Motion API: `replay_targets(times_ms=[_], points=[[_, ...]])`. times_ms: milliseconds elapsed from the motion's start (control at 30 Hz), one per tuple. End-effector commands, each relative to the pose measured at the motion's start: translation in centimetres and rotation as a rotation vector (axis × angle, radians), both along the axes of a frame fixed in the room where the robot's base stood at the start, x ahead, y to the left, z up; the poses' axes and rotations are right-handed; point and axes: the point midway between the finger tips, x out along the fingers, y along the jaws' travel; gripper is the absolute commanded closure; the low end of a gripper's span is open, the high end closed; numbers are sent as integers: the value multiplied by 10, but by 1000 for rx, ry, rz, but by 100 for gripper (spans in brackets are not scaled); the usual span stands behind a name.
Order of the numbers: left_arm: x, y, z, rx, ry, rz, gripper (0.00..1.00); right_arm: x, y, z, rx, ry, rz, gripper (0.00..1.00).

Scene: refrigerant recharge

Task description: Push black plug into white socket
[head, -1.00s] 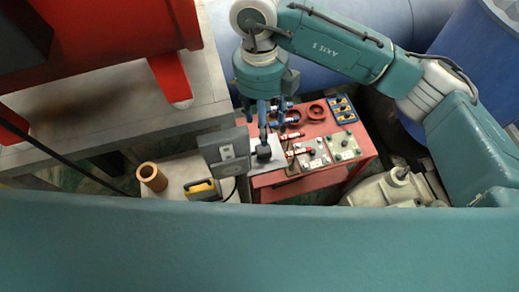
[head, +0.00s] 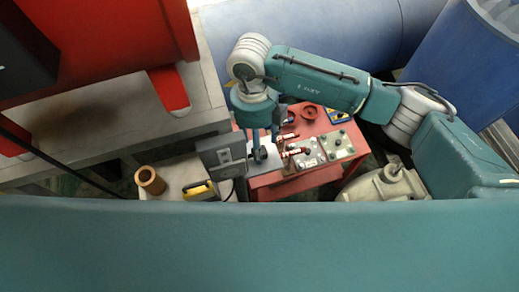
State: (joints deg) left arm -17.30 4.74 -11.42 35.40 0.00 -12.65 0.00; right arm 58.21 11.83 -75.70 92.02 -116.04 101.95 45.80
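The black plug (head: 261,154) is a small dark piece by the red bench's left edge, partly hidden by my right gripper. The white socket (head: 225,155) is the pale plate on the face of a grey box, just left of the plug and apart from it. My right gripper (head: 264,148) points down at the plug from above. Its two fingers look spread, one on the plug's left and one to its right. Whether they touch the plug is too small to tell. My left gripper is out of the picture.
A red bench (head: 268,190) carries red-handled valves (head: 296,152) and pale panels (head: 338,145). A copper-coloured cylinder (head: 150,181) and a yellow device (head: 198,190) stand left of it. A grey platform (head: 100,125) with red machinery is at upper left. A pale pump (head: 385,185) stands right.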

Motion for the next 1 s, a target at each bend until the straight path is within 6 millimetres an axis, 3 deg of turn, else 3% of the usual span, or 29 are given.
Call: replay_targets(times_ms=[67,233,600,800,1000], points=[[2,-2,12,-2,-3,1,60,-2,1,-9,-2,5,-1,43],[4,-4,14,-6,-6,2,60,-3,0,-29,-1,2,-1,43],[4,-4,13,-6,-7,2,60,-2,0,-31,0,0,-1,43],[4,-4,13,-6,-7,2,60,-2,0,-31,0,0,-1,83],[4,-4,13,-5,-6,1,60,-2,0,-31,0,0,-1,85]])
